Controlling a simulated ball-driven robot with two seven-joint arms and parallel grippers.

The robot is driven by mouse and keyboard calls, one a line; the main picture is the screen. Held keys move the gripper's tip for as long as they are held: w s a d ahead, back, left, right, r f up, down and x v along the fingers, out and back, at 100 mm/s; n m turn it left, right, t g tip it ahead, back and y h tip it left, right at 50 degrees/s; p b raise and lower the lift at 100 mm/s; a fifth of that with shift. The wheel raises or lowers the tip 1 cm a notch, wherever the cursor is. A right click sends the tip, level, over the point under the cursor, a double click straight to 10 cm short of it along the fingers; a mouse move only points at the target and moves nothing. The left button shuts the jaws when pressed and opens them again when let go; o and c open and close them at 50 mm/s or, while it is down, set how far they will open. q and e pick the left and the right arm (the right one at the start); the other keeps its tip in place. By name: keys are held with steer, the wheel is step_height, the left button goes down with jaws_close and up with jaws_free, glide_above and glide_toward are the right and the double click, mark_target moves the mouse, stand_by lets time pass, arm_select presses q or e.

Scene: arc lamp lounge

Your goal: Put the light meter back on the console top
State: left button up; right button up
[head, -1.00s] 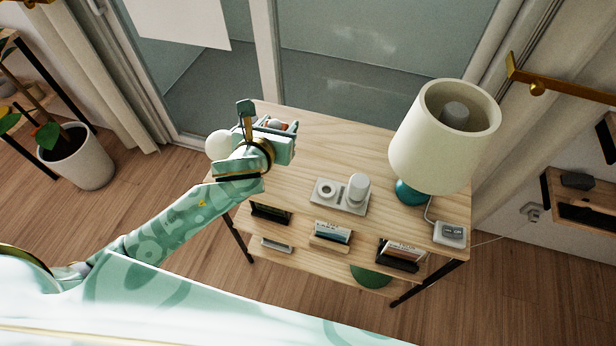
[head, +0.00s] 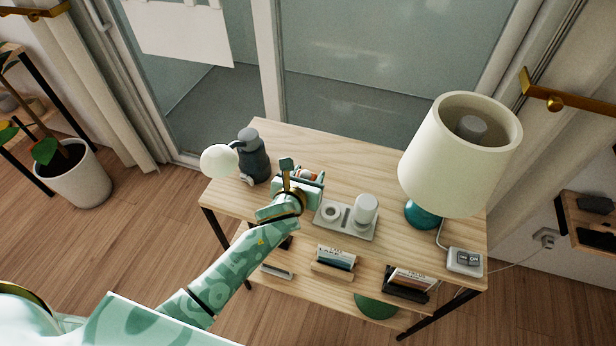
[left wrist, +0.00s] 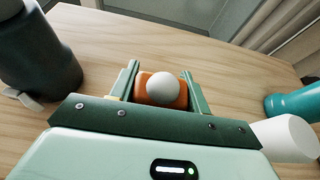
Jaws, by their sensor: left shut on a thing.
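The light meter is a small orange block with a white dome, seen in the left wrist view (left wrist: 148,90) between the fingers. In the head view only a bit of its orange and white shows. My left gripper (head: 308,176) is shut on it, over the middle-left of the wooden console top (head: 345,152). I cannot tell whether the meter touches the wood. My right gripper is not in view.
A dark grey bottle (head: 254,163) and a white round thing (head: 220,160) stand left of the gripper. A grey tray (head: 345,228) with a white cylinder (head: 366,208) is close at its right. A lamp (head: 455,150) stands further right. Wood behind the gripper is clear.

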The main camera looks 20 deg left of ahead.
arm_select(q)
steer(key=shift+r, duration=0.15)
steer(key=o, duration=1.1)
steer(key=shift+f, duration=0.2)
steer(key=shift+o, duration=0.2)
steer(key=shift+r, duration=0.1)
steer(key=shift+s+r, duration=0.25)
steer(key=p+v, duration=0.3)
steer(key=v, duration=0.8)
steer(key=shift+s+p, duration=0.3)
steer(key=shift+p, duration=0.1)
